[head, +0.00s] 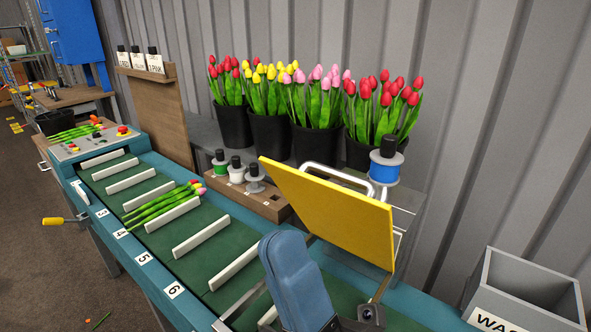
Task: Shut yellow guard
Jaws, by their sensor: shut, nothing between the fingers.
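The yellow guard (328,212) is a flat, rectangular yellow panel at the right end of the green belt. It stands raised and tilted up, so it is open. A metal bracket joins its lower right edge to the machine.
The green belt (205,262) has white dividers and carries a tulip bunch (160,205). Spools stand on a wooden block (250,200) behind it. Black buckets of tulips (270,138) stand at the back. A grey bin (525,285) is at right. A yellow-gripped lever (53,221) sticks out left.

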